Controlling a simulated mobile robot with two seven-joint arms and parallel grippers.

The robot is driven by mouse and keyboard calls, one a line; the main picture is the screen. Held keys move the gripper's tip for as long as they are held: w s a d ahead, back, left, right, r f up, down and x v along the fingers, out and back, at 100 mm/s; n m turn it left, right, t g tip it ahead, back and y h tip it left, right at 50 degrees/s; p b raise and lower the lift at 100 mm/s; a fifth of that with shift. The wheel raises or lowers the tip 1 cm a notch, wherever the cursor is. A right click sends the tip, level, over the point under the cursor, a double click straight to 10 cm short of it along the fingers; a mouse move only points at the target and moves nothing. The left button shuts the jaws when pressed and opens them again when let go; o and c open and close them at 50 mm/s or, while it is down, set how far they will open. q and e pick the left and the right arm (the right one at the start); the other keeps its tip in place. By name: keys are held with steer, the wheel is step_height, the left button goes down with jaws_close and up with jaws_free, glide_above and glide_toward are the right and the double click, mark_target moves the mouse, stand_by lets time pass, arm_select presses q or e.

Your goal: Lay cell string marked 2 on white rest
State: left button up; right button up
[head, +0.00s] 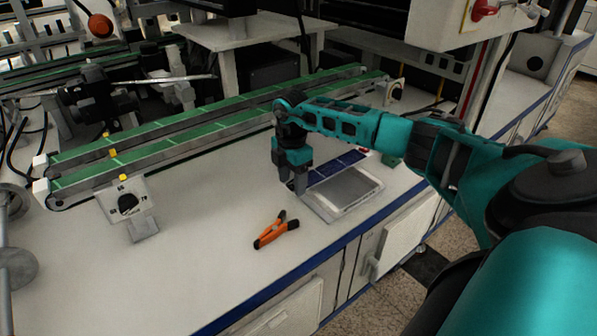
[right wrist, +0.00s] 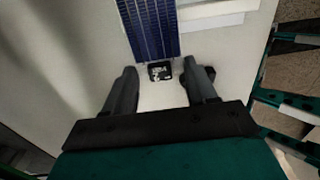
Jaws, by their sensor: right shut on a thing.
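The cell string (head: 338,167), a dark blue strip with thin light lines, extends from my right gripper (head: 295,183) along the far side of the white rest (head: 371,194). In the right wrist view, the string (right wrist: 152,28) runs away from between my fingers. Its near end has a black block (right wrist: 160,71) with a white marking too small to read. My right gripper (right wrist: 162,88) is shut on the string's near end. The pale rest (right wrist: 215,18) shows to the string's right. Whether the string touches the rest is unclear. My left gripper is out of view.
Orange-handled pliers (head: 275,230) lie on the white bench in front of the rest. The bench's blue front edge (head: 290,281) is close to the rest.

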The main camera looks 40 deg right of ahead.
steer(key=shift+f, duration=0.4)
steer(key=shift+r, duration=0.1)
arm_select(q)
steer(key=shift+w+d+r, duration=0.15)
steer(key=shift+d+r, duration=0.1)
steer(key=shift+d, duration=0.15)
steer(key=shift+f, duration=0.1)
arm_select(e)
steer(key=shift+f, duration=0.5)
steer(key=o, duration=1.1)
steer(key=shift+c, duration=0.2)
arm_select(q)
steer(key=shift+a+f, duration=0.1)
